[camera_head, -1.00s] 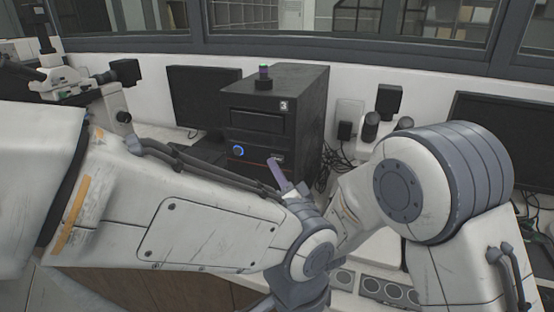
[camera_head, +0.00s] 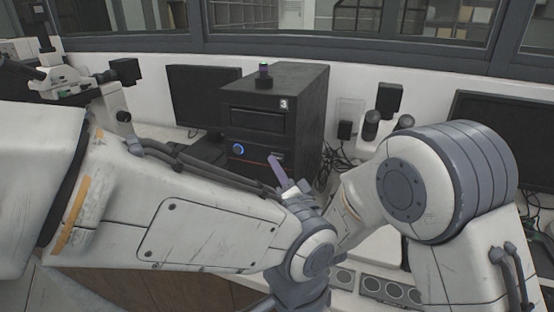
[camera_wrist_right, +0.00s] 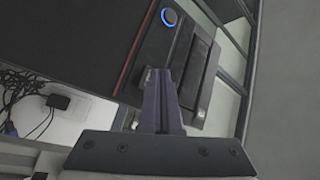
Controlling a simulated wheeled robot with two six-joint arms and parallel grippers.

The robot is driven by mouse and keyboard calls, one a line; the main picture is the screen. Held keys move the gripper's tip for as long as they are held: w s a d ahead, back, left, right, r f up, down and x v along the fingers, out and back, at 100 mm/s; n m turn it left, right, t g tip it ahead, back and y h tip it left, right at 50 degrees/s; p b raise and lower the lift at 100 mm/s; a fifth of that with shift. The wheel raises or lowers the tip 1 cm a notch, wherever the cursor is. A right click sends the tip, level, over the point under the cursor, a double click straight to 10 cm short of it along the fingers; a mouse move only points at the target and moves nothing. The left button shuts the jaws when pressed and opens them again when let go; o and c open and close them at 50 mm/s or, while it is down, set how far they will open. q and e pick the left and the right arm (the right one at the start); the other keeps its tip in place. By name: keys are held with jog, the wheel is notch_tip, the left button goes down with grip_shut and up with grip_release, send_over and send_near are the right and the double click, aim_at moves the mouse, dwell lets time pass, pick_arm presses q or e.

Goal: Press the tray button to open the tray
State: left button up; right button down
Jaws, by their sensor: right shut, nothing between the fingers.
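The black press (camera_head: 302,110), marked with a 3, stands on the bench in the head view. Its front has a dark slot panel (camera_head: 256,120) and a round blue-lit button (camera_head: 238,149), which also shows in the right wrist view (camera_wrist_right: 169,17). A small pale mark (camera_head: 281,155) sits low right on the front, beside my fingertips; I cannot tell whether it is the tray button. My right gripper (camera_head: 273,160), purple-grey, is shut and empty, its tips close to the lower front. Contact cannot be told. In the wrist view its fingers (camera_wrist_right: 157,80) cover part of the front. My left gripper is out of view.
A dark monitor (camera_head: 200,97) is behind on the left, and a microscope (camera_head: 85,88) is farther left. Cables (camera_head: 332,165) and small dark devices (camera_head: 388,100) crowd the right side.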

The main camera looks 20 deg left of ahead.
jog(key=shift+w, duration=0.55)
dwell(0.5)
jog(key=shift+s, duration=0.1)
jog(key=shift+s+b, duration=0.6)
jog(key=shift+s, duration=0.15)
jog(key=s+b, duration=0.1)
jog(key=s, duration=0.4)
jog(key=shift+b, duration=0.4)
dwell(0.6)
